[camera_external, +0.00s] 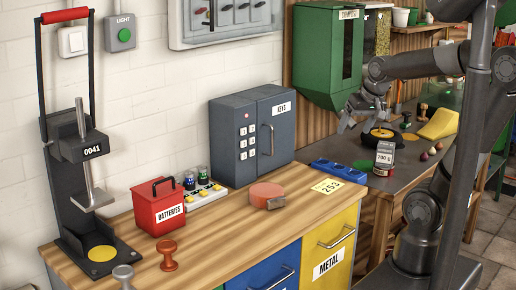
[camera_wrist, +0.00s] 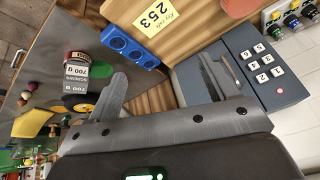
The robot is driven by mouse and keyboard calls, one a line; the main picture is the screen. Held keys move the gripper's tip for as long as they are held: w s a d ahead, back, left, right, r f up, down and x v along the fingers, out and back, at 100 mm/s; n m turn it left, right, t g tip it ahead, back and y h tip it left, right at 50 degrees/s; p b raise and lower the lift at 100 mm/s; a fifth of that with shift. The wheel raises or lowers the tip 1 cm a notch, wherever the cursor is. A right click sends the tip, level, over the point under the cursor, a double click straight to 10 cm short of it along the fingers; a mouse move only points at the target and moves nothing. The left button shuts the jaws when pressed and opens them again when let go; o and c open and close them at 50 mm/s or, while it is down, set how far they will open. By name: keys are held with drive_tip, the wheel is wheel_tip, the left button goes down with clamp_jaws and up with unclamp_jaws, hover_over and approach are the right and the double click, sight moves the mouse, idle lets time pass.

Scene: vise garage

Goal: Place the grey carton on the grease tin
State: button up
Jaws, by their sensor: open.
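The grey carton (camera_external: 384,156) has a white "700 g" label and stands upright on the dark bench. It also shows in the wrist view (camera_wrist: 80,84), at the left. My gripper (camera_external: 362,121) is open and empty, raised behind and left of the carton. In the wrist view its fingers (camera_wrist: 160,82) are wide apart, with the carton outside them.
The grey key cabinet (camera_external: 251,135) stands left of my gripper. The green dispenser (camera_external: 328,55) hangs close behind. A yellow wedge (camera_external: 438,124) lies right on the bench.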

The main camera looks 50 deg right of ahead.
drive_tip(key=s+a+n, duration=0.4)
drive_tip(key=s+a, duration=0.2)
drive_tip(key=a, duration=0.3)
drive_tip(key=shift+s+a+r+n+t, duration=0.15)
drive_tip(key=shift+s+r+n+t, duration=0.1)
drive_tip(key=shift+r+n+t, duration=0.05)
